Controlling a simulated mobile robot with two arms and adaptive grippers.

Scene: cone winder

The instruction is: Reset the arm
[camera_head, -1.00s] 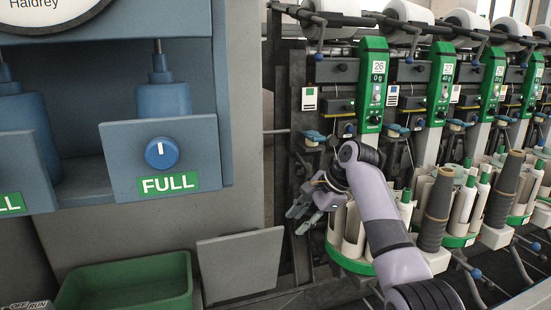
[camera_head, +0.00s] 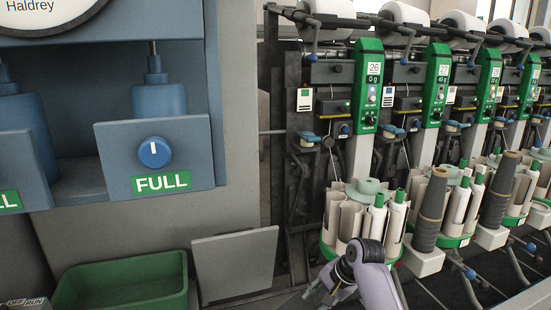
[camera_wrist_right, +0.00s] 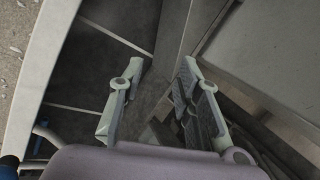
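My right arm comes in at the bottom of the head view, and its grey gripper (camera_head: 318,288) hangs low, below and in front of the round green-rimmed bobbin magazine (camera_head: 340,258) of unit 26. In the right wrist view the gripper (camera_wrist_right: 160,85) is open, its two fingers well apart. Nothing is between them; dark floor and grey metal panels show beyond. My left arm and gripper are not in view.
The winder units stand in a row, with unit 26's green panel (camera_head: 368,88) nearest. A dark cone (camera_head: 430,212) stands right of the magazine. At left are a blue FULL box (camera_head: 152,155), a green bin (camera_head: 118,284) and a grey panel (camera_head: 234,262).

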